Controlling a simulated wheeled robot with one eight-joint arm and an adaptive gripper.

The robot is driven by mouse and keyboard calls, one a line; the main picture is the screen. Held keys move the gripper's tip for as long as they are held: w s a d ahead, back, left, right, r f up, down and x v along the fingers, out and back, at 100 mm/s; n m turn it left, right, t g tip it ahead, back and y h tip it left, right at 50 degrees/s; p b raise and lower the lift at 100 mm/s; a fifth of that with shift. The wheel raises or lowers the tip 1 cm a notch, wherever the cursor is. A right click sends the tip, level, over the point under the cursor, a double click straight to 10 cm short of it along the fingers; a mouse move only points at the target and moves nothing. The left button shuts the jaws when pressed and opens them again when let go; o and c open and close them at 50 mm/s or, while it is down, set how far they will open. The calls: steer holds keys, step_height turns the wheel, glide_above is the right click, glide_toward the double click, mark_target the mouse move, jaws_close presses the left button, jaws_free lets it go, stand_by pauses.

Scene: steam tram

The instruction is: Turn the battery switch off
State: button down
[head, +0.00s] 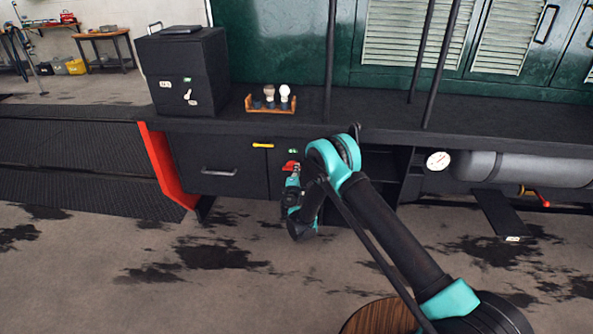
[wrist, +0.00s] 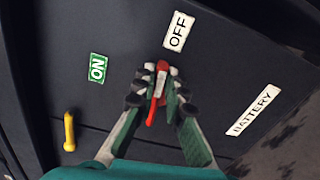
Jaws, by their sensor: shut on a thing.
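The battery switch has a red handle (wrist: 157,86) on a dark panel, seen between my fingers in the wrist view. My gripper (wrist: 155,98) is shut on this handle, with fingertips on both sides of it. A green ON label (wrist: 97,68) lies to the left of the handle, a white OFF label (wrist: 178,31) just above it, and a BATTERY label (wrist: 254,110) to the right. In the head view the red of the switch (head: 290,166) shows at the cabinet front, at the end of my gripper (head: 292,180). My fingers partly hide the switch, so its exact setting is unclear.
A yellow handle (wrist: 69,131) sits on the panel near the switch. A drawer with a grey pull (head: 218,173) is to the left. A grey tank (head: 530,168) with a gauge (head: 438,160) is to the right. The floor in front is mostly open.

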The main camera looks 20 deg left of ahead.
mark_target(298, 147)
steer(key=shift+f+m, duration=0.2)
steer(key=shift+m, duration=0.4)
steer(key=c, duration=1.6)
jaws_free()
step_height(298, 147, up, 10)
